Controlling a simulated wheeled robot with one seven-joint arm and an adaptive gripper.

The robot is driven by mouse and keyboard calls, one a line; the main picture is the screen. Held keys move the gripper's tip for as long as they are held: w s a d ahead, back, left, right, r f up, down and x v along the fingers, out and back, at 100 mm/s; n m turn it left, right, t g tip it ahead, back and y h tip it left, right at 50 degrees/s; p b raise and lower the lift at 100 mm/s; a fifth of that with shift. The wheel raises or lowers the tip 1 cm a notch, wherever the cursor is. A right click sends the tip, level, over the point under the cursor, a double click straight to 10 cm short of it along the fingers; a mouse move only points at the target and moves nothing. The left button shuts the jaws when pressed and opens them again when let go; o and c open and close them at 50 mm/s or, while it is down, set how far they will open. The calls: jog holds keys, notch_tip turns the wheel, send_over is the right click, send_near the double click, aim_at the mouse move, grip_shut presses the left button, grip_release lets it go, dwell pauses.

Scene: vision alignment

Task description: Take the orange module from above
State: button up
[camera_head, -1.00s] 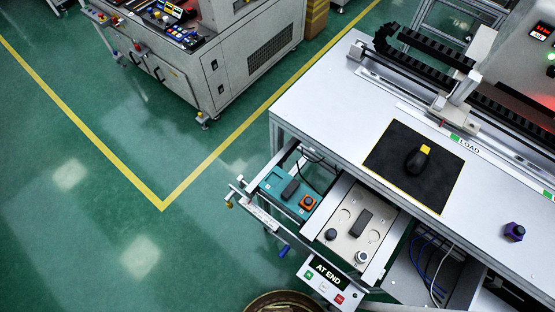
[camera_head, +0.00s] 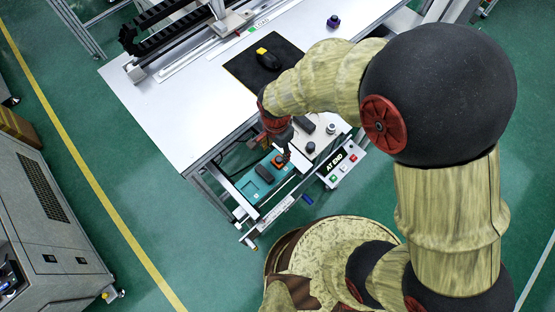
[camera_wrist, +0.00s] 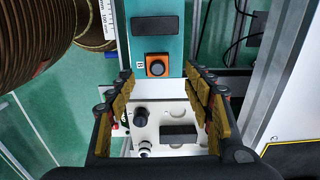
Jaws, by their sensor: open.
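The orange module (camera_wrist: 157,66) is a small square orange block with a dark round knob on top. It sits on the teal plate (camera_wrist: 175,45), below a dark rectangular block, in the wrist view. In the head view the orange module (camera_head: 278,162) is partly hidden by my gripper (camera_head: 284,153), which hangs close over it.
Beside the teal plate is a light plate (camera_wrist: 180,119) with knobs and a dark block. A drawer frame and the worktable edge (camera_head: 200,165) lie close by. A black mat (camera_head: 250,75) with a black and yellow device lies on the table. The AT END panel (camera_head: 340,165) is near.

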aim_at(279, 159)
jog(key=f, duration=0.2)
jog(key=f+b, duration=0.1)
jog(key=f, duration=0.2)
jog(key=d+f, duration=0.1)
jog(key=f, duration=0.2)
jog(key=shift+w+b, duration=0.25)
jog(key=shift+b, duration=0.1)
jog(key=c, duration=0.3)
jog(key=c, duration=1)
